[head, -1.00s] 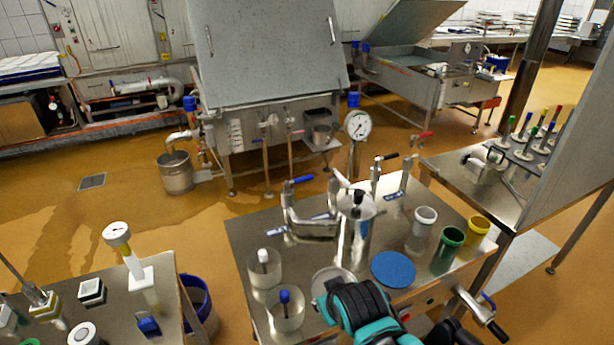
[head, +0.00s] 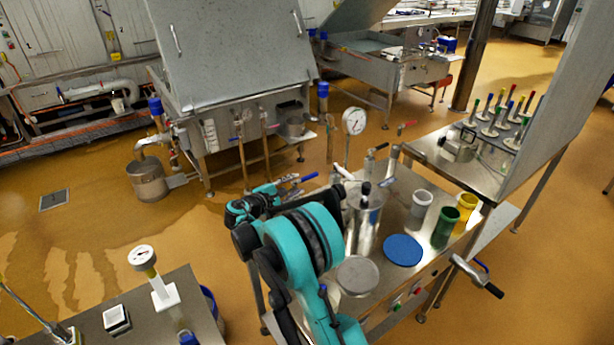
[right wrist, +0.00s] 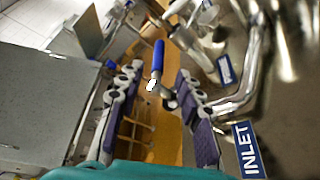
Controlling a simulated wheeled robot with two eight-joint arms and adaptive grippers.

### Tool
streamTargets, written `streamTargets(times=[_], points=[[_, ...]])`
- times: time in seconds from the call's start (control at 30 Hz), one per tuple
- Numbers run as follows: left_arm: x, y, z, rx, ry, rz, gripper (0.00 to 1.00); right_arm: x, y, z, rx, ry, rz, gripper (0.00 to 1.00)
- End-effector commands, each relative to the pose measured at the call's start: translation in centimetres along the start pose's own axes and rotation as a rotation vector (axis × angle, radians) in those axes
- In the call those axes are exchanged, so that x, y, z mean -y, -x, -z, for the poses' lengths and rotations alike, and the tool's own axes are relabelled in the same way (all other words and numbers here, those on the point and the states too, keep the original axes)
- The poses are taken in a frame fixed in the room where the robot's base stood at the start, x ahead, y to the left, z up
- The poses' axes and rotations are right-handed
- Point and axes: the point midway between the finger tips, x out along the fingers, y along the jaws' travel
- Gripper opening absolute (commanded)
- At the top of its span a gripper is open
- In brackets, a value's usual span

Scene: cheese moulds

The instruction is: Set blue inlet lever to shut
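The blue inlet lever (head: 303,178) shows on the pipework at the table's back left, largely behind my right arm. In the right wrist view the blue handle (right wrist: 158,57) stands between the two finger pads, toward their tips, with gaps at both sides. The INLET label (right wrist: 247,150) is at the lower right of that view. My right gripper (right wrist: 156,80) is open around the handle and does not visibly grip it. In the head view my right gripper (head: 284,193) is beside the lever, partly hidden by its own arm. My left gripper is not in view.
A steel pot (head: 363,225), a round steel lid (head: 357,277) and a blue disc (head: 403,250) are on the table. White (head: 420,203), green (head: 445,228) and yellow (head: 466,207) cups stand at right. A pressure gauge (head: 353,121) rises behind. A red-handled lever (head: 406,125) is nearby.

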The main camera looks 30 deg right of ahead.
Motion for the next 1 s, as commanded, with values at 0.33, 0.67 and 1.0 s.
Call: streamTargets(times=[0.33,0.67,1.0], points=[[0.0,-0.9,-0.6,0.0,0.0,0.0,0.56,0.2,-3.8,0.4,0.019,0.02,-0.015,0.36],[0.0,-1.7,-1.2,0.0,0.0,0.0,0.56,0.0,-7.8,0.3,0.017,0.02,-0.015,0.36],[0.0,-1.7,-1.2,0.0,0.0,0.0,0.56,-0.2,-8.1,0.3,0.015,0.019,-0.016,0.28]])
